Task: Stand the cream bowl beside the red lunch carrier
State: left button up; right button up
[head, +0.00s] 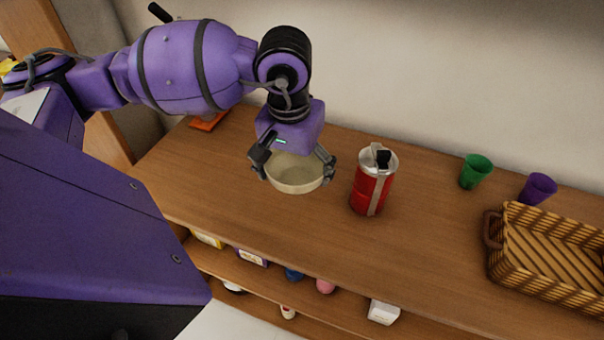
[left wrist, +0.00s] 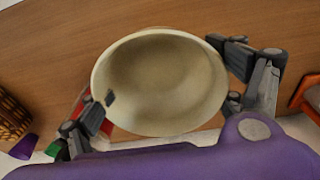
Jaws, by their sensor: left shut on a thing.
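The cream bowl (head: 296,178) is in my left gripper (head: 296,166), to the left of the red lunch carrier. The bowl is upright or nearly so, with its opening facing up. In the left wrist view the bowl (left wrist: 160,85) fills the middle, with the fingers of my left gripper (left wrist: 165,95) at its two sides. I cannot tell whether the bowl touches the shelf top. The red lunch carrier (head: 366,192) stands upright with a grey lid and strap; in the left wrist view it is mostly hidden behind the bowl. My right gripper is not in view.
A green cup (head: 475,171), a purple cup (head: 537,188) and a wicker basket (head: 548,257) stand to the right on the wooden shelf top (head: 420,262). An orange object (head: 207,121) lies at the back left. The surface in front of the carrier is clear. Small goods sit on lower shelves.

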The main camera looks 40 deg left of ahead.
aim_at(298, 160)
pick_arm(q)
jog(key=w, duration=0.1)
jog(key=w+a+f, duration=0.2)
jog(key=shift+w+a, duration=0.15)
jog(key=shift+w, duration=0.2)
jog(key=w+f, duration=0.1)
jog(key=a+f, duration=0.1)
jog(key=w+f, duration=0.1)
jog(key=f, duration=0.1)
jog(key=shift+w+a+f+p, duration=0.1)
jog(key=shift+w+a+p, duration=0.2)
jog(key=shift+w+a, duration=0.05)
jog(key=shift+w+a+f, duration=0.15)
jog(key=shift+w+f, duration=0.2)
jog(key=shift+f, duration=0.1)
jog(key=shift+w+a+f, duration=0.1)
jog(key=shift+f, duration=0.15)
notch_tip(298, 160, down, 2)
jog(key=shift+f, duration=0.5)
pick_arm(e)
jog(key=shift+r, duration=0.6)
